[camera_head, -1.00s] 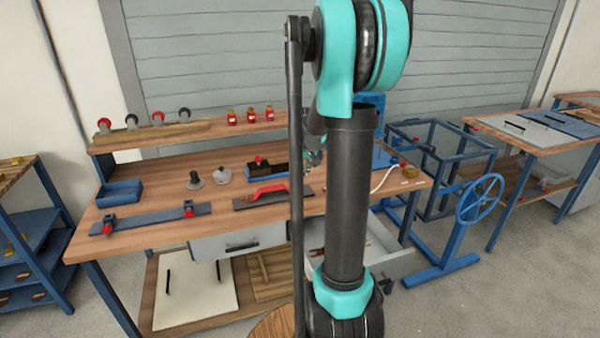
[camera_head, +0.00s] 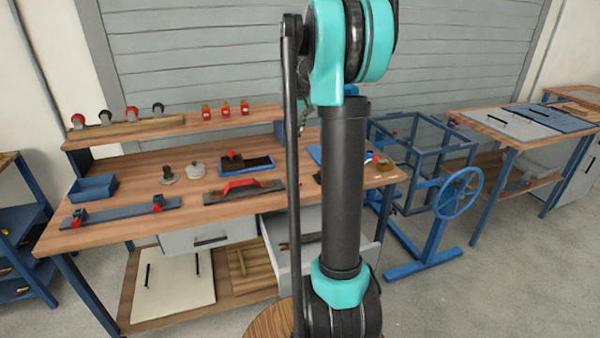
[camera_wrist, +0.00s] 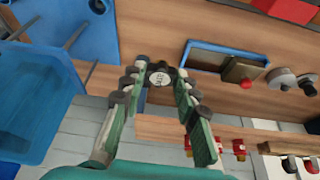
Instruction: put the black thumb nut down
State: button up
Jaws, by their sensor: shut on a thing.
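My gripper (camera_wrist: 159,88) is in the middle of the wrist view. Its two green-and-grey fingers come together at the tips around a small dark round thumb nut (camera_wrist: 159,75) with a pale marked face. The nut is held off the bench, over or near the wooden bench top (camera_wrist: 150,30); its height above it is hard to tell. In the head view my arm column hides most of my gripper and the nut cannot be made out there.
Red jars (camera_head: 225,109) stand on the shelf. A drawer (camera_head: 285,240) is open below. Bare wood lies between items.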

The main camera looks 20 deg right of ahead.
aim_at(295, 173)
notch_tip(295, 173, down, 19)
jog(key=shift+r, duration=0.2)
dwell(0.3)
jog(key=o, duration=1.1)
jog(key=shift+f, duration=0.1)
jog(key=shift+c, duration=0.2)
jog(key=v, duration=1.2)
jog(key=s+a+f, duration=0.3)
jog(key=s+a, duration=0.1)
jog(key=s, duration=0.7)
jog(key=s+a+f, duration=0.4)
jog(key=s+a, duration=0.1)
jog(key=s, duration=0.6)
jog(key=s+a+f, duration=0.4)
jog(key=s, duration=0.7)
jog(key=shift+a+f+n, duration=0.2)
jog(key=shift+f+n, duration=0.05)
jog(key=shift+n, duration=0.05)
